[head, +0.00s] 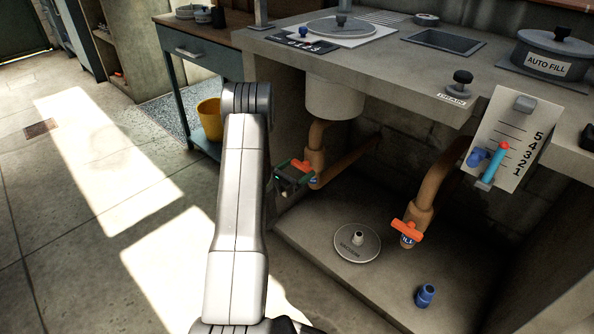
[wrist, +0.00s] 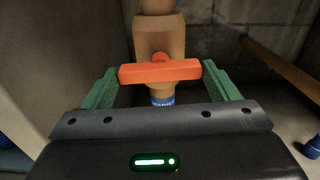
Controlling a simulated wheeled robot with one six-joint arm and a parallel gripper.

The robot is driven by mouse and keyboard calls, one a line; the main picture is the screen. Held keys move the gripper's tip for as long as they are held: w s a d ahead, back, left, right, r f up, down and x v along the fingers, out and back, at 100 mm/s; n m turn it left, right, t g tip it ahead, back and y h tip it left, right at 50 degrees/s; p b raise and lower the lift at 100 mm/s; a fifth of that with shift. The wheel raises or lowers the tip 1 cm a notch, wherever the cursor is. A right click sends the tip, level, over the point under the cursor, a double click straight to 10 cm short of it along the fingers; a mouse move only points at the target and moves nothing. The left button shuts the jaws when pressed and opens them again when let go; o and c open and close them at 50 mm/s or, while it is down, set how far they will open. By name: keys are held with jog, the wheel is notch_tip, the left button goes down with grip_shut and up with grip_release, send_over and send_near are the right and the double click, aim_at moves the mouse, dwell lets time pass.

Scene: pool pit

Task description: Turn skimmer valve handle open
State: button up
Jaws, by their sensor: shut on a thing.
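The orange valve handle (wrist: 160,72) lies crosswise on a tan pipe valve, close in front of my wrist camera. A blue label with white lettering, only partly readable, shows just below it. My gripper (head: 298,168) is shut on this handle, with one green finger at each end of the bar. In the head view the orange handle (head: 302,165) shows at the left pipe under the counter, beside my arm. My arm and gripper hide part of the valve there.
A second orange handle (head: 408,230) sits on the right pipe. A round lid (head: 357,242) and a blue fitting (head: 425,295) lie on the pit floor. A numbered gauge board (head: 512,140) leans at the right. A wall stands close left of the valve in the wrist view.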

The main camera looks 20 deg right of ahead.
jog(key=shift+n, duration=0.3)
jog(key=n, duration=0.3)
jog(key=shift+n+p, duration=0.4)
jog(key=n+p, duration=0.1)
jog(key=n, duration=0.3)
jog(key=shift+n, duration=0.3)
jog(key=n+p, duration=0.1)
jog(key=n, duration=0.3)
jog(key=shift+n+p, duration=0.75)
jog(key=shift+n, duration=1.75)
jog(key=o, duration=0.9)
